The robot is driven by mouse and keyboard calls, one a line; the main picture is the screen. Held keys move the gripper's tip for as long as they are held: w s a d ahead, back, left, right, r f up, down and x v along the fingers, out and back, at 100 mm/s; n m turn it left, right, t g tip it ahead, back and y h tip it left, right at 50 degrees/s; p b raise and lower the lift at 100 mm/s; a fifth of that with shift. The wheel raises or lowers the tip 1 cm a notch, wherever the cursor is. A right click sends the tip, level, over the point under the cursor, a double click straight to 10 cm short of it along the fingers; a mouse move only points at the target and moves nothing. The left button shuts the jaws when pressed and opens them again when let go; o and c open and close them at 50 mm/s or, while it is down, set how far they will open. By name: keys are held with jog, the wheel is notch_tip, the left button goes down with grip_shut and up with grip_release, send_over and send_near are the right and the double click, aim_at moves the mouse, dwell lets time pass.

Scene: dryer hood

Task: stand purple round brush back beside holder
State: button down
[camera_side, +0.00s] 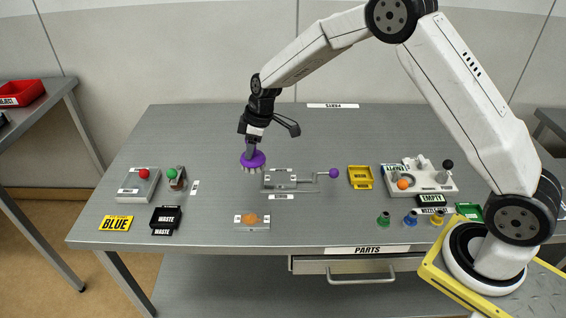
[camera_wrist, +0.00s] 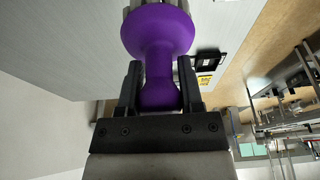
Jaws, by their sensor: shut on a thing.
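My gripper (camera_side: 251,143) is shut on the purple round brush (camera_side: 253,160). In the side view the brush hangs tilted, with its pale bristles down, just above the table left of the metal slide fixture. I cannot tell whether the bristles touch anything. In the wrist view, my gripper (camera_wrist: 158,85) has one finger on each side of the narrow purple handle of the brush (camera_wrist: 158,35).
The slide fixture (camera_side: 290,180) with a purple knob (camera_side: 334,173) is close by on the right. A grey box with a red button (camera_side: 143,174), a black waste tray (camera_side: 165,218) and an orange-topped plate (camera_side: 251,219) stand nearby. The table's back left is clear.

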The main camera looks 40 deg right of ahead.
jog(key=w+f, duration=0.6)
jog(key=shift+w+a+f, duration=0.15)
jog(key=shift+w+a, duration=0.05)
jog(key=shift+w+f, duration=0.2)
jog(key=shift+f, duration=1.55)
jog(key=shift+f, duration=0.1)
jog(key=shift+c, duration=1.2)
grip_release()
